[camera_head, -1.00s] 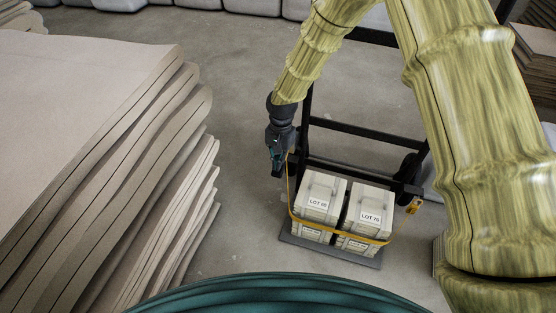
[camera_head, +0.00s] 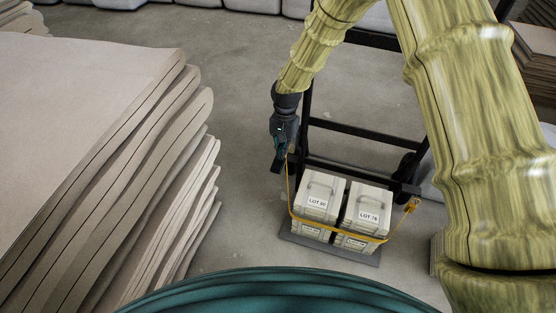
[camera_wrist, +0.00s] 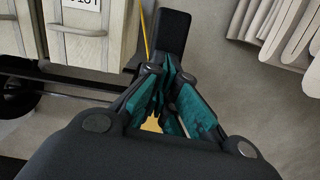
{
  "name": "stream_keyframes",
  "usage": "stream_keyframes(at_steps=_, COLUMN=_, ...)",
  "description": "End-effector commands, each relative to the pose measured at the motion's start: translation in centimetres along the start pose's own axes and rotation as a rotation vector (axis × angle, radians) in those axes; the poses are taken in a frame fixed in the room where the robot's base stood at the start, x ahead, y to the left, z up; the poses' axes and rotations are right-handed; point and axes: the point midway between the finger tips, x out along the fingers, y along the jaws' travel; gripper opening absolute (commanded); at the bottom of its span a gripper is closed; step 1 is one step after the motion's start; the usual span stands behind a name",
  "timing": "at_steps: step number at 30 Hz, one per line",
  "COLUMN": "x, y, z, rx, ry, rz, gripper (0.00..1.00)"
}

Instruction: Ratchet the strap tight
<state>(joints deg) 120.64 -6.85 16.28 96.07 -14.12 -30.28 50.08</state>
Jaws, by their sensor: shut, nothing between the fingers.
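A yellow strap (camera_head: 340,232) runs around the front of two pale boxes labelled LOT 80 (camera_head: 318,200) and LOT 76 (camera_head: 366,213). The boxes stand side by side on the grey toe plate (camera_head: 330,249) of a black hand truck. At the right end of the strap is a small yellow and metal fitting (camera_head: 411,204), probably the ratchet; its detail is too small to tell. My gripper (camera_head: 282,155) is shut and empty at the left frame end, close to the strap's left run. In the wrist view its teal fingers (camera_wrist: 165,100) meet beside the strap (camera_wrist: 145,40).
The black hand truck frame (camera_head: 350,131) rises behind the boxes, with a wheel at its right. Tall stacks of beige folded sheets (camera_head: 120,160) fill the left. Bare concrete floor (camera_head: 235,150) lies between the stacks and the truck.

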Motion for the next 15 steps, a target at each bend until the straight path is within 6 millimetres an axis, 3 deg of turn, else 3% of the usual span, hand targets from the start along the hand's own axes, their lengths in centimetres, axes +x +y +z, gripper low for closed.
stream_keyframes(at_steps=15, x=-8.8, y=0.0, z=-0.1, rx=0.001, ry=0.003, rz=-0.002, gripper=0.00)
